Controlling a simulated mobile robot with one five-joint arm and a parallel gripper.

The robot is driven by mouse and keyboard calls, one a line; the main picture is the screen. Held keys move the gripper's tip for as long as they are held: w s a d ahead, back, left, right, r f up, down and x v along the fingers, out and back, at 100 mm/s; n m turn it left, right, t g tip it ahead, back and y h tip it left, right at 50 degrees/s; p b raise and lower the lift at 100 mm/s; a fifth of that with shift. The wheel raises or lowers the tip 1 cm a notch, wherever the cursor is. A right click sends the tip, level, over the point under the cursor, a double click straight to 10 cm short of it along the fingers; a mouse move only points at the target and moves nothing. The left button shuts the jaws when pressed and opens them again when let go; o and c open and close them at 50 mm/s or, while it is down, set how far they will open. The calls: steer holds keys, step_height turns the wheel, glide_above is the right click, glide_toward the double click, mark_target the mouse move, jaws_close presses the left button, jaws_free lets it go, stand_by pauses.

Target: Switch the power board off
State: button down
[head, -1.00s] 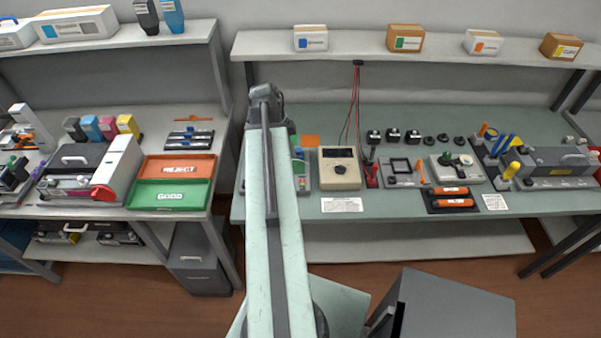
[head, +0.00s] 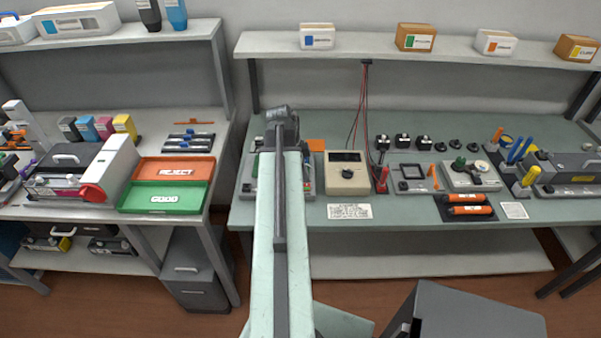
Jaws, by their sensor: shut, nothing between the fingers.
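A grey board (head: 248,181) lies on the right-hand bench, mostly hidden behind my arm. Small coloured parts show at its right edge. I cannot tell whether it is the power board, and no power switch can be made out. A beige box (head: 348,185) with a dark display and a round knob stands just right of it, with red and dark leads beside it. My arm reaches forward over the grey board, ending in a dark joint. My gripper is not visible; the arm hides whatever is beyond that joint.
A red REJECT tray (head: 202,159) and a green GOOD tray (head: 196,208) sit on the left bench by a printer unit (head: 62,178). Orange cylinders (head: 470,210) lie on a dark mat to the right. Boxes (head: 416,37) stand on the shelf above. A grey cabinet (head: 470,315) stands in front.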

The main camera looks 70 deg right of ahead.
mark_target(306, 184)
steer(key=shift+w+d+f+b, duration=0.15)
steer(key=shift+f+b, duration=0.6)
steer(key=shift+f, duration=0.75)
